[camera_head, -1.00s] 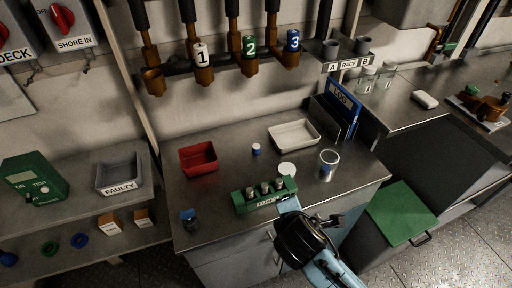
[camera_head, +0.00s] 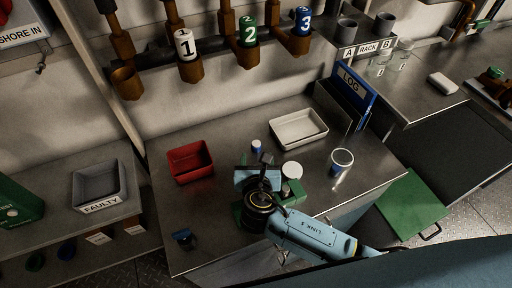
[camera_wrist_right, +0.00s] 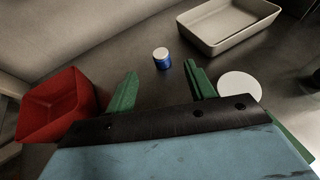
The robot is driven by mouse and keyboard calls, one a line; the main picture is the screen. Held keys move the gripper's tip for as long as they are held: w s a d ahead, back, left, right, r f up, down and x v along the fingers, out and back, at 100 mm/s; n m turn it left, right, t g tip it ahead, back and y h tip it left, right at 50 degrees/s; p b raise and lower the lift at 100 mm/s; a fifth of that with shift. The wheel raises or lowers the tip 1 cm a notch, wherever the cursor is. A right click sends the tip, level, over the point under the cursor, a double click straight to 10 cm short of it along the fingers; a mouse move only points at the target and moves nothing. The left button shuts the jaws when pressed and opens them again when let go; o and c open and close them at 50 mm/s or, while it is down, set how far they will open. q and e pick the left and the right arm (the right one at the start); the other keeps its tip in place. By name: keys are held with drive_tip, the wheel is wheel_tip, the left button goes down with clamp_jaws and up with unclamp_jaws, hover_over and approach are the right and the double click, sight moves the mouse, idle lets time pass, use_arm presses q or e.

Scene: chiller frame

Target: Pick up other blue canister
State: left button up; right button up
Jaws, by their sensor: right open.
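A small blue canister with a white lid (camera_head: 257,146) stands upright on the metal worktop, between the red bin and the white tray. In the right wrist view the canister (camera_wrist_right: 162,58) lies ahead of the gap between my fingers, untouched. My right gripper (camera_head: 258,166) is open and empty, just in front of the canister; its green fingers (camera_wrist_right: 162,84) show in the wrist view. A dark jar with a blue lid (camera_head: 184,237) stands near the front left of the worktop. A blue canister marked 3 (camera_head: 302,19) sits in a holder on the wall. My left gripper is not seen.
A red bin (camera_head: 190,161) stands left of my gripper, a white tray (camera_head: 298,127) behind right. A white disc (camera_head: 292,169) and an open can (camera_head: 341,160) are at right. My arm partly hides a green rack (camera_head: 292,197).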

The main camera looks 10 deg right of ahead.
sight(256, 144)
drive_tip(key=shift+w+f, duration=0.25)
drive_tip(key=shift+f, duration=0.2)
drive_tip(key=shift+x, duration=1.1)
drive_tip(key=b+x, duration=0.1)
drive_tip(key=x, duration=0.3)
drive_tip(key=shift+b, duration=0.3)
drive_tip(key=shift+w+f, duration=0.15)
drive_tip(key=shift+w, duration=0.15)
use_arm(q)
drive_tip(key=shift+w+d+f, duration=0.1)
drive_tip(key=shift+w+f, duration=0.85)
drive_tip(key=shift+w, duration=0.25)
use_arm(e)
drive_tip(key=shift+w, duration=0.1)
drive_tip(key=c, duration=1)
